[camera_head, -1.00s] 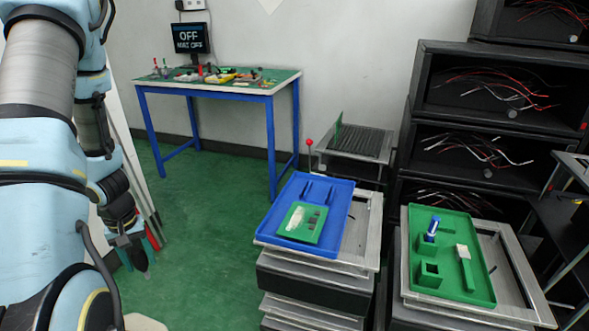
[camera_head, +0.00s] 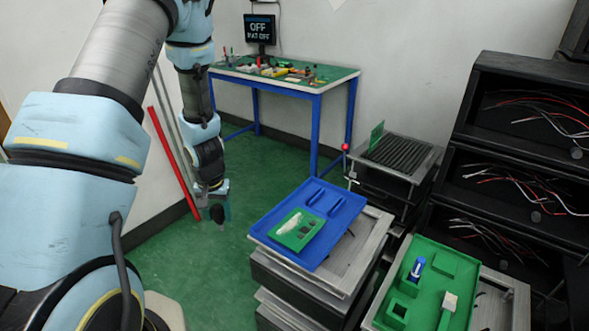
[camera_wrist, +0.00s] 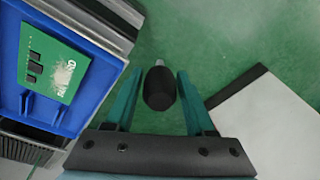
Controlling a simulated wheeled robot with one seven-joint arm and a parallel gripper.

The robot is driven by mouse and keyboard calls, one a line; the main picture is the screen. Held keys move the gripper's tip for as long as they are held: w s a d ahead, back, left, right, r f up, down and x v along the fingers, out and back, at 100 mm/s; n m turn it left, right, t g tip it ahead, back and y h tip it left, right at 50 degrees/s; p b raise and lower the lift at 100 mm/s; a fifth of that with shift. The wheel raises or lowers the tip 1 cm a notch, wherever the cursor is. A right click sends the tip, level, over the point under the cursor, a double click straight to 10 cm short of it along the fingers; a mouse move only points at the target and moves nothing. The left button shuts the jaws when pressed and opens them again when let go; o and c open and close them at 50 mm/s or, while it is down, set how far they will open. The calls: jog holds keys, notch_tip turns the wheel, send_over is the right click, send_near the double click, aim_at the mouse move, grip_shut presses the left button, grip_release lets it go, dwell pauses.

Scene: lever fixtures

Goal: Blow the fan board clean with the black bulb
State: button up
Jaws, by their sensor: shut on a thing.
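My gripper (camera_head: 219,207) hangs over the floor to the left of the blue tray (camera_head: 342,217), apart from it. The black bulb (camera_wrist: 158,88) sits between my two teal fingers (camera_wrist: 157,95) in the wrist view, its pale nozzle pointing away from the wrist. My gripper is shut on it. The fan board, a green board (camera_head: 297,231) with a whitish dusty patch and dark parts, lies in the blue tray. It also shows at the upper left of the wrist view (camera_wrist: 55,62).
A green tray (camera_head: 428,290) with a blue-and-white bottle (camera_head: 416,268) and a pale-headed brush stands at the right. A red-knobbed lever (camera_head: 346,148) rises behind the blue tray. A workbench (camera_head: 300,76) carries tools and a screen (camera_head: 259,29) reading "OFF". Open green floor lies left.

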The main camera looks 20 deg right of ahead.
jog(key=s+d+r+m+t+h+p, duration=0.1)
jog(key=s+d+r+m+p, duration=0.25)
jog(key=d, duration=0.55)
jog(key=s+d+r+m+p, duration=0.25)
jog(key=d+r, duration=0.25)
jog(key=d, duration=0.5)
jog(key=shift+h, duration=0.3)
jog(key=b+x, duration=0.3)
jog(key=x, duration=0.1)
jog(key=shift+s+d+b, duration=0.2)
jog(key=shift+d+b, duration=0.1)
jog(key=o, duration=0.8)
jog(key=shift+c, duration=0.6)
jog(key=shift+o, duration=0.3)
grip_shut()
